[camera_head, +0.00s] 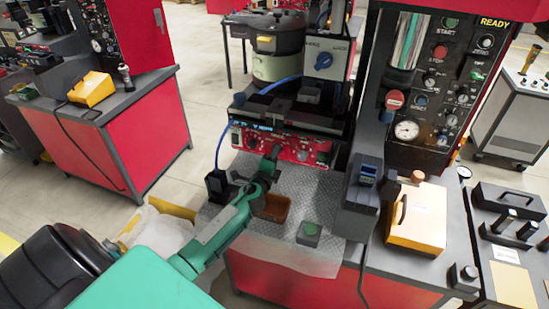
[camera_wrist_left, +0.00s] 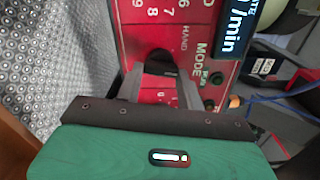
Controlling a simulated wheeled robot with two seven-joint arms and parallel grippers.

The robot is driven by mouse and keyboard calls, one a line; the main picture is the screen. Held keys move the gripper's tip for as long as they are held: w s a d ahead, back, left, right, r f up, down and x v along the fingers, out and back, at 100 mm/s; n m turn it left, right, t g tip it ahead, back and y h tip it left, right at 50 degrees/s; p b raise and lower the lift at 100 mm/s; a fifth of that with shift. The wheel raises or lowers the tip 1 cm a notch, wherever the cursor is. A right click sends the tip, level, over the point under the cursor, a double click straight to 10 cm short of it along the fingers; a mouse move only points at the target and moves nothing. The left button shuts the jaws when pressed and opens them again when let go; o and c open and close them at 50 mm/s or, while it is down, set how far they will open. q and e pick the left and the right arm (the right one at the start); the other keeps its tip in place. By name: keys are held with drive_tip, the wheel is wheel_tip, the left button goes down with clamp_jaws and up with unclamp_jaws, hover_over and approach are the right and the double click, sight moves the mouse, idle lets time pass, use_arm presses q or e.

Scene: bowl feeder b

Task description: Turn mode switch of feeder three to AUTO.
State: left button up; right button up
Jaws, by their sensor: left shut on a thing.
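The red feeder panel (camera_head: 306,152) is on the front of the machine in the middle of the head view. In the left wrist view, the dark round mode switch (camera_wrist_left: 161,58) sits on this red panel (camera_wrist_left: 150,12), beside the words MODE and HAND. My left gripper (camera_head: 272,160) reaches the panel's left part. In the wrist view its fingers (camera_wrist_left: 160,82) are shut on the mode switch, one on each side. The AUTO mark is hidden, and I cannot tell which way the switch points. My right gripper is in neither view.
A brown tray (camera_head: 273,207) lies just below my left gripper on the metal plate (camera_head: 265,245). A small box with a green button (camera_head: 309,232) stands to its right. A blue cable (camera_head: 219,145) hangs left of the panel. A dark column (camera_head: 362,185) stands at the right.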

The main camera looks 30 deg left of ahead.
use_arm(q)
drive_tip(key=shift+f+m, duration=0.15)
drive_tip(key=shift+m, duration=1.55)
drive_tip(key=shift+f+m, duration=0.1)
drive_tip(key=shift+m, duration=1.6)
drive_tip(key=o, duration=1)
drive_tip(key=b+v, duration=0.2)
drive_tip(key=v, duration=1.2)
drive_tip(key=shift+w+r, duration=0.1)
